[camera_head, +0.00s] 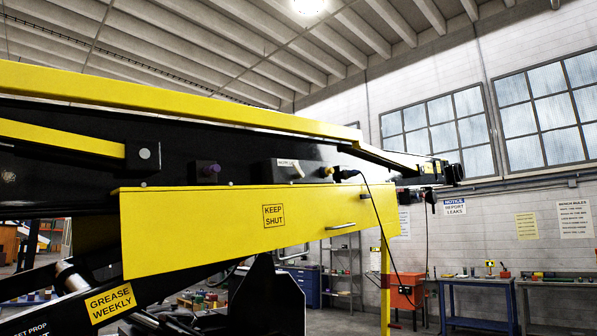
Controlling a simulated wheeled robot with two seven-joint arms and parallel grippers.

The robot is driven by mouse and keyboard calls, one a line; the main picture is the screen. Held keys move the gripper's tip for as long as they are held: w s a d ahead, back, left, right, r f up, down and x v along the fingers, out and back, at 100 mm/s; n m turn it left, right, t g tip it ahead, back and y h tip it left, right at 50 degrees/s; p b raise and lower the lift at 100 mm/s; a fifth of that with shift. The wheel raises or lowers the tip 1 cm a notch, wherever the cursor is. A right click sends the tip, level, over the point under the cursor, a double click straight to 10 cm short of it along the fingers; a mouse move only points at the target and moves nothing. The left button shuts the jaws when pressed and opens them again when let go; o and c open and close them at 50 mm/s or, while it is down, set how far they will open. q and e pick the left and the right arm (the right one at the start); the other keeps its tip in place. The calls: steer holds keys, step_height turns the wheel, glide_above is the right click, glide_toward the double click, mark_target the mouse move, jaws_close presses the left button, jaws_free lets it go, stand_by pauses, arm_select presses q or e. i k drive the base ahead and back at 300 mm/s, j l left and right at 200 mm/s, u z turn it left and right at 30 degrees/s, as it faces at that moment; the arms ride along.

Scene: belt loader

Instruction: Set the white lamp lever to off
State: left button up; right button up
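The white lamp lever (298,169) is a small pale stick on a dark control box (282,174) on the black side of the belt loader. It leans to one side beside a small pale label (286,162). The label's writing is too small to read surely, so I cannot tell which setting the lever is at. Neither of my grippers can be made out in the head view, and nothing touches the lever.
Left of the lever is a box with a purple knob (215,168); right are another knob (327,171) and a black plug (347,174) with a hanging cable. Below juts a yellow "KEEP SHUT" panel (220,225) with a handle (340,226). A yellow rail (150,98) runs above.

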mark_target(300, 174)
steer(key=i+l+u, duration=0.15)
steer(key=i+l, duration=0.15)
steer(key=l, duration=0.15)
steer(key=i+l+u, duration=0.1)
steer(key=i+l, duration=0.2)
steer(key=l, duration=0.15)
steer(key=i+l+u, duration=0.15)
steer(key=l, duration=0.35)
steer(key=i+l+u, duration=0.1)
steer(key=i+l, duration=0.25)
steer(key=l, duration=0.2)
steer(key=i+l+u, duration=0.15)
steer(key=l, duration=0.4)
steer(key=i+l+u, duration=0.1)
steer(key=i+l, duration=0.2)
steer(key=l, duration=0.3)
steer(key=i+l+u, duration=0.15)
steer(key=l, duration=0.4)
steer(key=i+l+u, duration=0.1)
steer(key=l, duration=0.5)
steer(key=i, duration=0.05)
